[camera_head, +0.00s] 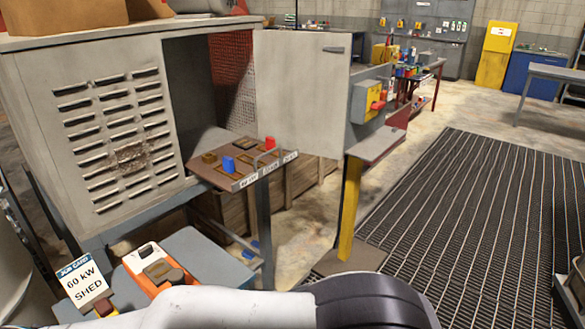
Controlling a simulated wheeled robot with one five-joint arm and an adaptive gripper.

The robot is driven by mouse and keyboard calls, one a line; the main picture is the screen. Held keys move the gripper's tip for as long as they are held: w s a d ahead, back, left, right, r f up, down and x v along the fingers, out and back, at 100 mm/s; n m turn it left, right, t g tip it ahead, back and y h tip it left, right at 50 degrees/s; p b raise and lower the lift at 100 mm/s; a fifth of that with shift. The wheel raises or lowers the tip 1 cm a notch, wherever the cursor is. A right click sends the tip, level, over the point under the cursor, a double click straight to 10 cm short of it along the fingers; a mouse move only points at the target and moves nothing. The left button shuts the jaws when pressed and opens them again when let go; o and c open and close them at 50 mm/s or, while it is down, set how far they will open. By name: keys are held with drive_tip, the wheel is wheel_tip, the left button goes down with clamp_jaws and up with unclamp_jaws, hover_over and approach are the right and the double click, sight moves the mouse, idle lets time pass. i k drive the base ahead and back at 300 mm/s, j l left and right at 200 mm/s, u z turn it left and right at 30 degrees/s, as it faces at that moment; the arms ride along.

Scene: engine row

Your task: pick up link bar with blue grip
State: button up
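A red grip (270,143) stands farther back on the same board. My gripper is not in view. Only part of my white and dark arm crosses the bottom of the picture, in front of and below the board.
A grey cabinet (118,205) with its door (300,95) swung open stands left of and behind the board. A yellow post (349,205) stands to the right. A grey bench (205,262) with an orange-and-white device (150,262) is below. Open grated floor (460,220) lies at right.

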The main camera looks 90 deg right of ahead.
sight(228, 167)
drive_tip(key=z, duration=2.95)
